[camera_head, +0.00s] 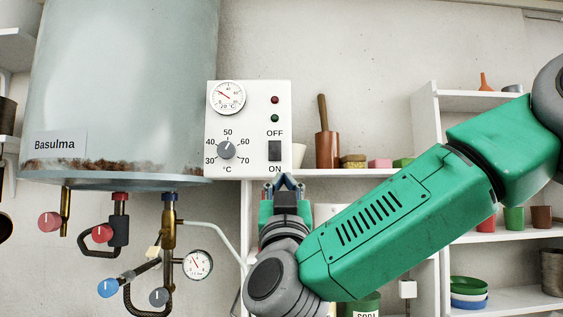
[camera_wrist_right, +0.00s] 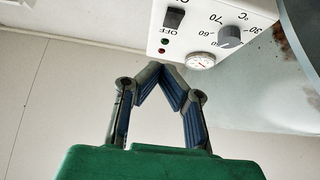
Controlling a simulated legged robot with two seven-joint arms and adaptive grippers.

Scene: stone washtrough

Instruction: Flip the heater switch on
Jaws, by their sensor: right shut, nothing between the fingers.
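The white heater control box (camera_head: 247,108) hangs on the wall beside the tank. Its black rocker switch (camera_head: 275,151) sits at the lower right, between the OFF label above and the ON label below. I cannot tell which way the rocker is tipped. My right gripper (camera_head: 288,180) is just below the box, under the switch, pointing up, shut and empty. In the right wrist view the gripper's fingertips (camera_wrist_right: 158,65) meet in a point, apart from the switch (camera_wrist_right: 174,19). The control box (camera_wrist_right: 200,28) appears upside down there. My left gripper is not in view.
The grey tank (camera_head: 125,80) fills the left. Below it are pipes, valve knobs (camera_head: 49,221) and a pressure gauge (camera_head: 198,264). White shelves (camera_head: 505,237) with pots and bowls stand behind my right arm. The box also carries a temperature knob (camera_head: 227,150) and a dial (camera_head: 228,97).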

